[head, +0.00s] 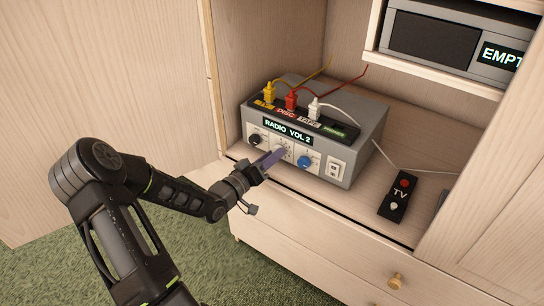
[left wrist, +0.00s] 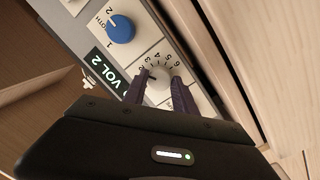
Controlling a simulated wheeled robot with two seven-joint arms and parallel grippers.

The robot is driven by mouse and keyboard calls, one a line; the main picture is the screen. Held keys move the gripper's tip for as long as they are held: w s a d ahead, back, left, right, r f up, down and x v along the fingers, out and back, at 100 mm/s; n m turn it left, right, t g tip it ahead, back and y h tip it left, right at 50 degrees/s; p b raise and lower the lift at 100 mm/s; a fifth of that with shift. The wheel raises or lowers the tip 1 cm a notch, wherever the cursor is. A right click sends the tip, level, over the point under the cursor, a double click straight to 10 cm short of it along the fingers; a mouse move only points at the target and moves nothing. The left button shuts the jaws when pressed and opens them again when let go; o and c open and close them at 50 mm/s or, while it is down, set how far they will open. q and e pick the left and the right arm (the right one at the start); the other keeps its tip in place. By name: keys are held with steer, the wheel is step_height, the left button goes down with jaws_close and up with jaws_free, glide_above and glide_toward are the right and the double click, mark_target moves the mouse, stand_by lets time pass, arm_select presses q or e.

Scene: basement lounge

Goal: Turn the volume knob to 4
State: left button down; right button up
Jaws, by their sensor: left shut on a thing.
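The radio box (head: 350,155) stands in the cabinet, and its display (head: 288,131) reads "RADIO VOL 2". The volume knob (left wrist: 158,86) is pale and round, with a numbered scale around it in the left wrist view. My left gripper (head: 277,156) reaches the box front from the left and is shut on the volume knob. Its two dark purple fingers (left wrist: 157,92) sit on either side of the knob in the left wrist view. In the head view the fingers partly hide the knob. My right gripper is not in view.
A blue knob (head: 305,162) is right of the volume knob, a black knob (head: 254,139) left. A white switch (head: 335,169) is farther right. Yellow, red and white plugs (head: 314,108) stand on top with cables. A TV remote (head: 398,197) lies on the shelf to the right.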

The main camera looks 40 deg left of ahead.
arm_select(q)
steer(key=shift+m, duration=1.3)
steer(key=m+b, duration=0.1)
steer(key=m, duration=0.1)
steer(key=shift+f+m, duration=0.1)
steer(key=shift+m, duration=0.2)
steer(key=m+b, duration=0.3)
steer(key=m, duration=0.1)
steer(key=shift+g, duration=0.4)
steer(key=shift+m+y+b, duration=0.3)
steer(key=shift+m+b, duration=0.55)
steer(key=shift+m, duration=0.05)
steer(key=c, duration=1)
jaws_free()
